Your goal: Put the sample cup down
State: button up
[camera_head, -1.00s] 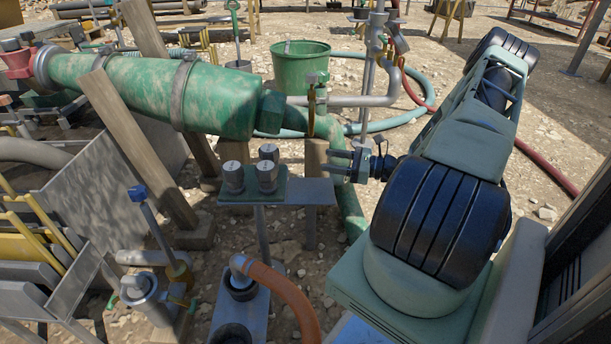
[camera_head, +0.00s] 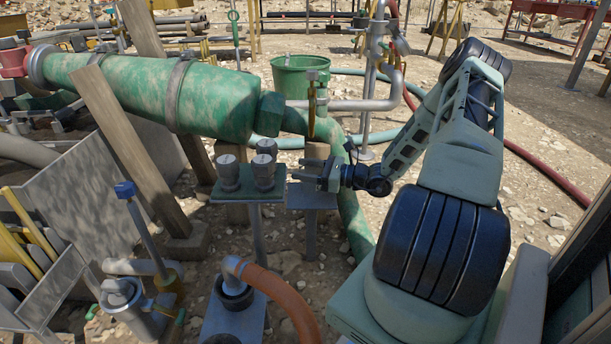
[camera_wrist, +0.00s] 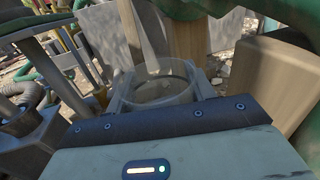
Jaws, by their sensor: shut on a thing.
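A clear, see-through sample cup (camera_wrist: 160,88) sits between the fingers of my gripper (camera_wrist: 160,98) in the wrist view, with its open rim toward the camera. The gripper is shut on it. In the head view my gripper (camera_head: 314,173) points left, just above or at a small grey plate (camera_head: 312,200) on a post. The cup is hard to make out there. I cannot tell whether its base touches the plate. A green stand (camera_head: 250,195) holding three metal-lidded cups (camera_head: 263,172) is close left of my fingertips.
A large green pipe (camera_head: 215,97) and leaning wooden beams (camera_head: 130,150) are behind and left. A green bucket (camera_head: 298,78) stands farther back. An orange hose (camera_head: 280,295) curves in front, below the stand. A green pipe (camera_head: 355,220) runs behind the plate.

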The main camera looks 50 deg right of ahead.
jog(key=o, duration=0.9)
jog(key=shift+o, duration=0.2)
jog(key=shift+s+d+r, duration=0.1)
jog(key=shift+r, duration=0.1)
jog(key=p+v, duration=0.7)
jog(key=v, duration=0.4)
jog(key=shift+s+d, duration=0.2)
jog(key=shift+s, duration=0.15)
